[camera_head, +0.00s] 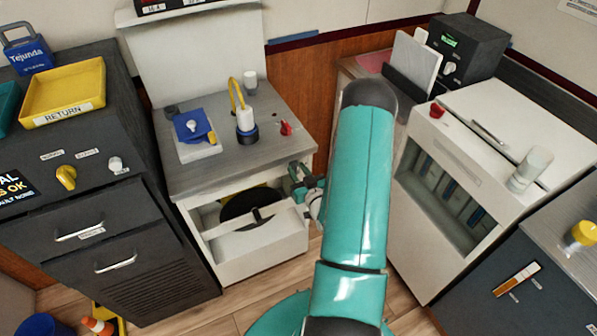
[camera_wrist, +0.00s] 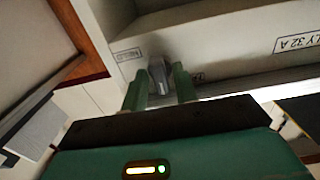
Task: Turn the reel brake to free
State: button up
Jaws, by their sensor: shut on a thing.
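The reel brake (camera_wrist: 157,70) is a grey knob on a pale panel in the wrist view. The two green fingers of my gripper (camera_wrist: 160,88) are on either side of it, shut on it. One small label sits left of the knob, and another to its right is partly hidden by a finger. In the head view my gripper (camera_head: 303,188) is at the right front edge of the white reel cabinet (camera_head: 265,255), and the knob is hidden there. A black reel (camera_head: 248,205) shows in the cabinet's open front, behind a pale bar.
On the cabinet's grey top (camera_head: 200,110) are a blue cloth, a yellow loop on a blue-based stand and a red knob (camera_head: 286,128). A dark drawer cabinet (camera_head: 100,190) stands left, with a yellow tray (camera_head: 65,90). A white unit (camera_head: 440,190) stands right of my arm.

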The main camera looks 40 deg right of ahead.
jog(key=shift+s, duration=0.1)
dwell(0.3)
grip_shut()
jog(key=o, duration=0.7)
grip_release()
jog(key=shift+c, duration=0.2)
jog(key=v, duration=1.3)
jog(key=shift+s+a, duration=0.2)
jog(key=shift+s, duration=0.15)
